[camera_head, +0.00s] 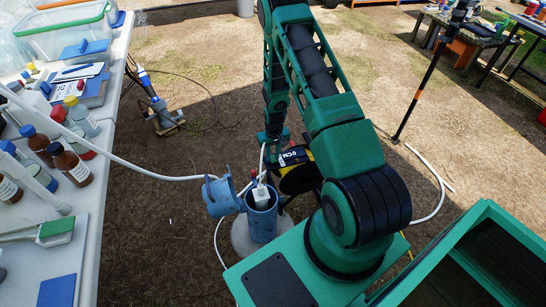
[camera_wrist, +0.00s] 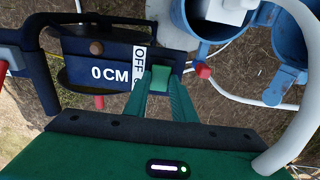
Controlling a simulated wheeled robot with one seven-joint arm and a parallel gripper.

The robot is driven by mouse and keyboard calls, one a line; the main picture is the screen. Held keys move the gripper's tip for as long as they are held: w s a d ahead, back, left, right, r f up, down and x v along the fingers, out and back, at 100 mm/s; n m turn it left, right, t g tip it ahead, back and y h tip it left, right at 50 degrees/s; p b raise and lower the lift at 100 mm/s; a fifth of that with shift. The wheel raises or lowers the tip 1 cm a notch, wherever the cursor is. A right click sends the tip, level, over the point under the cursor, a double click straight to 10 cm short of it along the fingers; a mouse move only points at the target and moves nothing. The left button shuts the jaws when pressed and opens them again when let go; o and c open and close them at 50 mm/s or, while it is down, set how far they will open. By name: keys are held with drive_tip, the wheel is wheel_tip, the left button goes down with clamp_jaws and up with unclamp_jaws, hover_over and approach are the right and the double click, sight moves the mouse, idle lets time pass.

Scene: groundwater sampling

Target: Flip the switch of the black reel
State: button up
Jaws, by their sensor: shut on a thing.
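The black reel (camera_head: 294,157) stands behind the blue well pipe in the head view, with yellow on its side and part of it behind my arm. The switch position cannot be made out.
The blue well pipe (camera_head: 262,222) with its open cap (camera_head: 220,196) is close to the reel. A white hose (camera_head: 150,171) runs to it from the left table (camera_head: 110,85). A red knob (camera_wrist: 203,70) is right of my fingertips. A green cart (camera_head: 490,215) stands at right.

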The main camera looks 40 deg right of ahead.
sight(272, 158)
drive_tip(key=shift+w+g, duration=0.15)
drive_tip(key=shift+g, duration=0.15)
drive_tip(key=o, duration=1.1)
drive_tip(key=shift+c, duration=0.2)
wheel_tip(272, 158, up, 11)
drive_tip(key=shift+w+f, duration=0.1)
